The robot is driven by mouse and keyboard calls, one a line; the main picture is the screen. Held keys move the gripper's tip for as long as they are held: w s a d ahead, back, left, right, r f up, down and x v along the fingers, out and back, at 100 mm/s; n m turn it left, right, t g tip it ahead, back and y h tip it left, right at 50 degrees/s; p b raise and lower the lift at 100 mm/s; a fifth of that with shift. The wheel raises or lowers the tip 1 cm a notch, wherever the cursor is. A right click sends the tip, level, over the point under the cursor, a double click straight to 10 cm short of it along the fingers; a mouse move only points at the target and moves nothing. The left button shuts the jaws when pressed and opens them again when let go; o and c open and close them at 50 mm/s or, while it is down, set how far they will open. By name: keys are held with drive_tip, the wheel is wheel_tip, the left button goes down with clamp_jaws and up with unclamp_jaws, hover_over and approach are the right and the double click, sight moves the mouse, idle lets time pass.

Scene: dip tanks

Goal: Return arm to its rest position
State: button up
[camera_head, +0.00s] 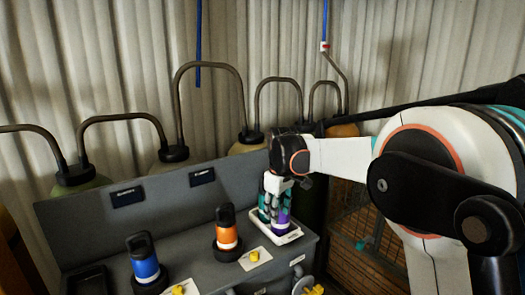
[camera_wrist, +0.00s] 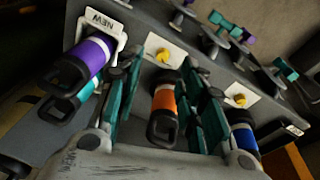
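My gripper (camera_head: 275,192) hangs at the end of my arm, near the right end of the grey bench in the head view. In the wrist view my gripper (camera_wrist: 163,65) has its teal fingers spread, with a gap between them. Nothing is held there. An orange canister (camera_wrist: 164,103) shows in that gap, beyond the fingers; in the head view it stands upright to the left of my gripper (camera_head: 227,236). A purple canister (camera_wrist: 88,56) and a teal one (camera_wrist: 88,88) sit beside the fingers. The purple one is partly hidden in the head view (camera_head: 283,215).
A blue canister (camera_head: 144,262) stands in a holder on the grey bench (camera_head: 85,225). The white tray (camera_head: 290,237) is under my gripper. Yellow knobs (camera_head: 254,256) line the front. Curved pipes (camera_head: 212,66) rise behind, and a wire cage (camera_head: 350,220) stands right.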

drive_tip(key=s+d+r+m+t, duration=0.15)
drive_tip(key=s+d+r, duration=0.3)
drive_tip(key=s, duration=0.45)
drive_tip(key=s+d+r+m+t, duration=0.1)
drive_tip(key=s+d+r+m, duration=0.3)
drive_tip(key=s, duration=0.5)
drive_tip(key=s+d+f+m+t, duration=0.1)
drive_tip(key=s+d+f+m, duration=0.1)
drive_tip(key=s, duration=0.7)
drive_tip(key=s+d+f+m+t, duration=0.1)
drive_tip(key=s+d+f, duration=0.3)
drive_tip(key=s, duration=0.5)
drive_tip(key=shift+s+d+f+m+t, duration=0.2)
drive_tip(key=shift+d+f+m+t, duration=0.15)
drive_tip(key=shift+d+m, duration=0.25)
